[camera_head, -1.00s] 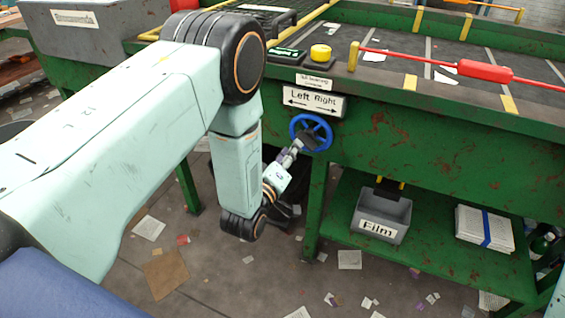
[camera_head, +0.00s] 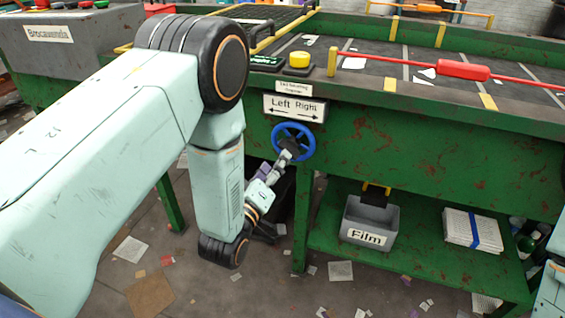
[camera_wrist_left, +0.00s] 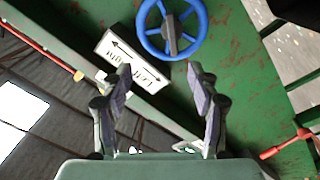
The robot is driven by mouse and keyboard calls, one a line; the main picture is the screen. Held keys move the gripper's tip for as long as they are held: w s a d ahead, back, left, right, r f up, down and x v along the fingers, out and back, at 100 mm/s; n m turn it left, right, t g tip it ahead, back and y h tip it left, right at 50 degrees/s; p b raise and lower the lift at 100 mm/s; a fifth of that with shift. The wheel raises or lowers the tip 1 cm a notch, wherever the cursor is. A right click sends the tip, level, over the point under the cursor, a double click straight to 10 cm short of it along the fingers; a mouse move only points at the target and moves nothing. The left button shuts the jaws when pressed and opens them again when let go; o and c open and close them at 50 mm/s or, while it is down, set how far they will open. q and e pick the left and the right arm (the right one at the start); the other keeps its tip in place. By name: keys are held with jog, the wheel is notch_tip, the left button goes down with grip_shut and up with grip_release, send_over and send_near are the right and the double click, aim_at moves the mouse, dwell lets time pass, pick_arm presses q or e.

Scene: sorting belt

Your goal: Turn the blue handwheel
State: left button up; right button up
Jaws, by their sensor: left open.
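The blue handwheel (camera_head: 306,131) is mounted on the green front panel of the belt frame, under the sign "Left Right" (camera_head: 294,107). In the left wrist view the handwheel (camera_wrist_left: 203,29) is at the top, beyond the fingertips, with its rim and dark grey hub bar visible. My left gripper (camera_head: 277,163) is just below and in front of the wheel in the head view; its tip overlaps the wheel's lower part. In the left wrist view the left gripper (camera_wrist_left: 162,80) is open with nothing between its fingers. Touching is not visible there. My right gripper is not in view.
A yellow button (camera_head: 299,59) and a red-handled bar (camera_head: 463,73) are on the belt's edge above. A grey "Film" bin (camera_head: 352,219) and a paper stack (camera_head: 462,228) sit on the lower shelf. Paper scraps litter the floor.

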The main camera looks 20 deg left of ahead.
aim_at(290, 148)
pick_arm(q)
jog(key=shift+o, duration=1.4)
jog(key=m, duration=0.1)
jog(key=w+m+b, duration=0.1)
jog(key=m, duration=0.1)
jog(key=shift+w+d+f+m, duration=0.2)
jog(key=shift+d+f+m, duration=0.1)
jog(key=shift+d, duration=0.1)
jog(key=shift+o, duration=0.3)
jog(key=m, duration=0.2)
jog(key=m+b, duration=0.1)
jog(key=m, duration=0.1)
jog(key=shift+w+d, duration=0.1)
jog(key=shift+w, duration=0.2)
jog(key=shift+w+f+m+g+y+b, duration=0.15)
jog(key=shift+w+m+b, duration=0.3)
jog(key=shift+w+m, duration=0.9)
jog(key=shift+w+f+m+g+y+b, duration=0.1)
jog(key=shift+w+f+m+b, duration=0.25)
jog(key=shift+w+m, duration=1.05)
jog(key=shift+w+f+m+g+y+b, duration=0.1)
jog(key=shift+w+m+b, duration=0.4)
jog(key=shift+w+m, duration=0.85)
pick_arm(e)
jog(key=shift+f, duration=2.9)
pick_arm(q)
jog(key=shift+c, duration=0.2)
